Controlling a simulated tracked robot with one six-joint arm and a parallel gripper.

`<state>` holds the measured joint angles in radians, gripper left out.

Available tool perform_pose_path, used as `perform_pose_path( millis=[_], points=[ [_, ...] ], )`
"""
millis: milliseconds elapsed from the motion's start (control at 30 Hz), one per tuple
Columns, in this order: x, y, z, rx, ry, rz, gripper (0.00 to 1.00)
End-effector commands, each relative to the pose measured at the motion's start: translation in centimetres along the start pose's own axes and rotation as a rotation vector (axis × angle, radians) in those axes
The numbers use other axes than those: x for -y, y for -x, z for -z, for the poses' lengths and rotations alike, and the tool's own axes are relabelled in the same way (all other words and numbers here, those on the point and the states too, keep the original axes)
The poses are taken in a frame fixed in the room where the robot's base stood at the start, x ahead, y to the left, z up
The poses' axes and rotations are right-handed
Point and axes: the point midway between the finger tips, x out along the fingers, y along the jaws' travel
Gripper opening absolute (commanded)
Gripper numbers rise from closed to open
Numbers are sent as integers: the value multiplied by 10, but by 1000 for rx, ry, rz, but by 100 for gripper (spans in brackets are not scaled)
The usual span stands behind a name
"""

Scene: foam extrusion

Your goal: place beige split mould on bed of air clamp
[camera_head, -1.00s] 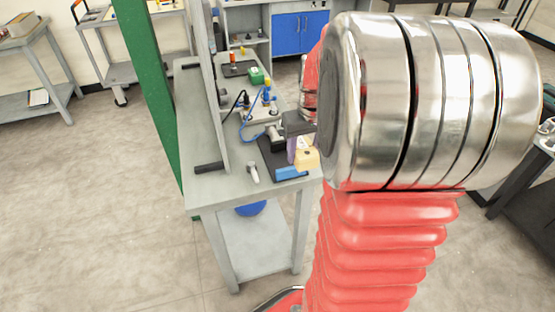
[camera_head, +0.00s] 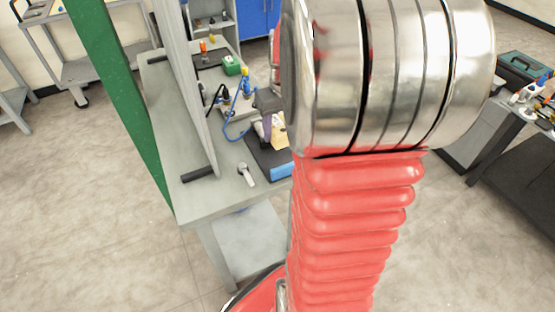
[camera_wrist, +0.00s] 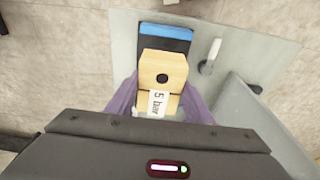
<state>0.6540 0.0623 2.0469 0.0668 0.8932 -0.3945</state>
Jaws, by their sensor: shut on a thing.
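The beige split mould (camera_wrist: 163,70) is a blocky piece with a dark round hole, in the middle of the wrist view. In the head view part of it (camera_head: 281,140) shows beside my arm. My gripper (camera_wrist: 158,100), with purple fingers on both sides of the mould, is shut on it; its fingers also show in the head view (camera_head: 267,128). A white label reading "5 bar" (camera_wrist: 158,103) lies between the fingers. A device with blue hose (camera_head: 238,108), perhaps the air clamp, stands on the bench behind the gripper. Its bed cannot be made out.
An upright grey panel (camera_head: 184,80) and a green post (camera_head: 118,90) stand at left. My arm hides the bench's right side.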

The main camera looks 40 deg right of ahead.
Motion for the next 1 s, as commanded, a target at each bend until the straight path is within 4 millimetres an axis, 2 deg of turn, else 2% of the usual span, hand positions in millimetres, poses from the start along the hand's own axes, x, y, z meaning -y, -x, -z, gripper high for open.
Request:
perform_pose_path(
  millis=[167, 500, 867, 1000],
  points=[
    [3, -10, 0, 1, 7, 1, 13],
    [4, -58, -7, 1, 9, 2, 13],
    [4, -62, -7, -1, 11, 1, 13],
    [5, -72, -9, 1, 11, 2, 13]
  ],
)
